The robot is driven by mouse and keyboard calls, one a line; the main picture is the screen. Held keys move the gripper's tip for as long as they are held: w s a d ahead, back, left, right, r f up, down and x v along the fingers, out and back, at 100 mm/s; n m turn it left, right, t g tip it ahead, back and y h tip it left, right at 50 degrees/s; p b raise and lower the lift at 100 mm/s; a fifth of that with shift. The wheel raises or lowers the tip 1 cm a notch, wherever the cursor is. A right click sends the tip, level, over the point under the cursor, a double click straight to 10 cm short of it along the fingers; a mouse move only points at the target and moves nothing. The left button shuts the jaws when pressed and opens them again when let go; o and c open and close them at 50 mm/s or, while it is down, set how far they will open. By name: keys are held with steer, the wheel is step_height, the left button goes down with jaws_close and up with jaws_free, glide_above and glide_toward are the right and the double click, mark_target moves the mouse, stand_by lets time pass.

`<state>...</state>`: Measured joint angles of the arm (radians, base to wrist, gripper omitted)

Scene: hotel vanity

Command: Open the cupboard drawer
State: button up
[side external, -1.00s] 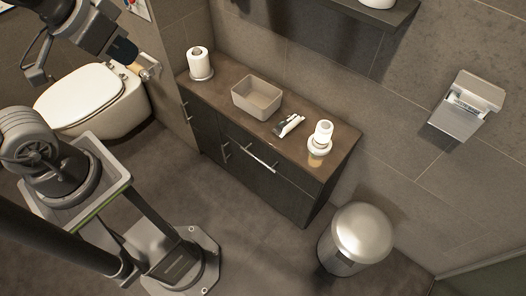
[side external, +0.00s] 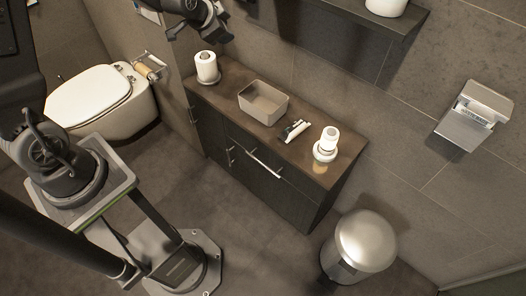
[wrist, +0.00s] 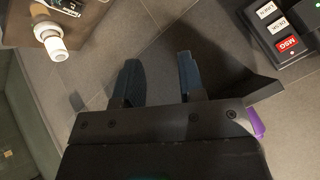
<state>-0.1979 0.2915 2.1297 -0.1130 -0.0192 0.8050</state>
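The dark cupboard (side external: 296,199) stands against the wall in the side external view. Its drawer front (side external: 281,178) sits flush under the brown top and carries a long silver bar handle (side external: 264,164). My gripper shows in the wrist view (wrist: 157,72), with two dark fingers spread apart and nothing between them. In the side external view my wrist is at the top, above the toilet roll end of the cupboard; the fingertips are hard to make out there. The gripper is apart from the handle. The handle is not visible in the wrist view.
On the cupboard top (side external: 226,76) stand a toilet roll (side external: 206,67), a beige box (side external: 263,101), small toiletries (side external: 294,131) and a white roll on a dish (side external: 327,142). A metal bin (side external: 362,244) stands at the right. The floor before the drawer is clear.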

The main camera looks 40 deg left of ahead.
steer(key=w+a+f+m+y, duration=0.15)
steer(key=a+f, duration=0.35)
steer(key=f, duration=0.5)
steer(key=w+a+f+m+y, duration=0.1)
steer(key=w+a+f+m, duration=0.3)
steer(key=f, duration=0.6)
steer(key=s+a+f, duration=0.1)
steer(key=s+f, duration=0.1)
steer(key=f, duration=0.3)
steer(key=s+a+f+y, duration=0.1)
steer(key=s+a+f, duration=0.1)
steer(key=f, duration=0.3)
steer(key=s+a+f+t+y, duration=0.1)
steer(key=s+a+f, duration=0.1)
steer(key=f, duration=0.3)
steer(key=shift+s+f+m+y, duration=0.25)
steer(key=shift+s+m, duration=0.1)
steer(key=shift+s, duration=0.15)
steer(key=m+t+h, duration=0.6)
steer(key=m+h, duration=0.4)
steer(key=h, duration=0.3)
glide_toward(263, 164)
steer(key=x, duration=1)
steer(key=shift+f, duration=0.3)
